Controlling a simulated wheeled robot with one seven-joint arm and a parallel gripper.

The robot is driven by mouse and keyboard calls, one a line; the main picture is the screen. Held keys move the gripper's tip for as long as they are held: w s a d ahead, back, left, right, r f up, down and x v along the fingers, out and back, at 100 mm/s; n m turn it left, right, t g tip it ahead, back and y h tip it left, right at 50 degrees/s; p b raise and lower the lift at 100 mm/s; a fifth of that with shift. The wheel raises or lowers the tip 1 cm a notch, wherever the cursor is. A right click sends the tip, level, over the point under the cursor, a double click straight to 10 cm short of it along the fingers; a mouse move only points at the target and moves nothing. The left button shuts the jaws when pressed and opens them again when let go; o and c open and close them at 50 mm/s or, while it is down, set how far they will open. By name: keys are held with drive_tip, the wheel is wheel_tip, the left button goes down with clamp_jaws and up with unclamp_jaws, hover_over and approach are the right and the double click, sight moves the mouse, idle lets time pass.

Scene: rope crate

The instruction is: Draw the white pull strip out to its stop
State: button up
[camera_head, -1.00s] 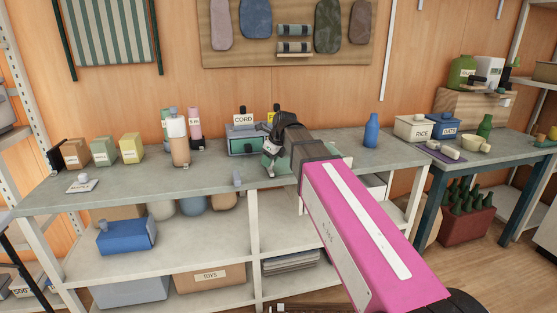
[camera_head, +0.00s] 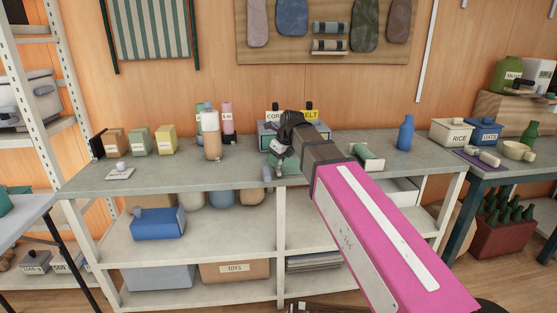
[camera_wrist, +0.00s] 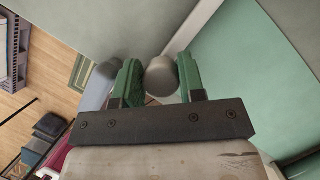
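In the wrist view my gripper (camera_wrist: 160,82) has its two green pads on either side of a rounded grey knob (camera_wrist: 160,76), and both pads appear to touch it. In the head view my gripper (camera_head: 279,154) is at the teal box (camera_head: 265,140) with CORD and BELT labels and hides much of its front. A second grey knob (camera_wrist: 98,86) is beside the left pad. A grey knob (camera_head: 267,173) also shows at the bench's front edge. A pale band (camera_wrist: 192,30) runs behind the pads.
The grey workbench (camera_head: 105,180) carries a tan-and-white bottle (camera_head: 211,140) and several small boxes left of the teal box. A green roll (camera_head: 368,157) and a blue bottle (camera_head: 405,133) stand to the right. The bench in front of the small boxes is mostly clear.

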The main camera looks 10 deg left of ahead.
drive_tip(key=o, duration=0.3)
drive_tip(key=shift+s+a, duration=0.1)
drive_tip(key=shift+a, duration=0.15)
drive_tip(key=shift+o, duration=0.2)
drive_tip(key=shift+d+r, duration=0.1)
drive_tip(key=shift+d+r, duration=0.15)
drive_tip(key=shift+r, duration=0.15)
drive_tip(key=v, duration=1)
drive_tip(key=shift+s, duration=0.1)
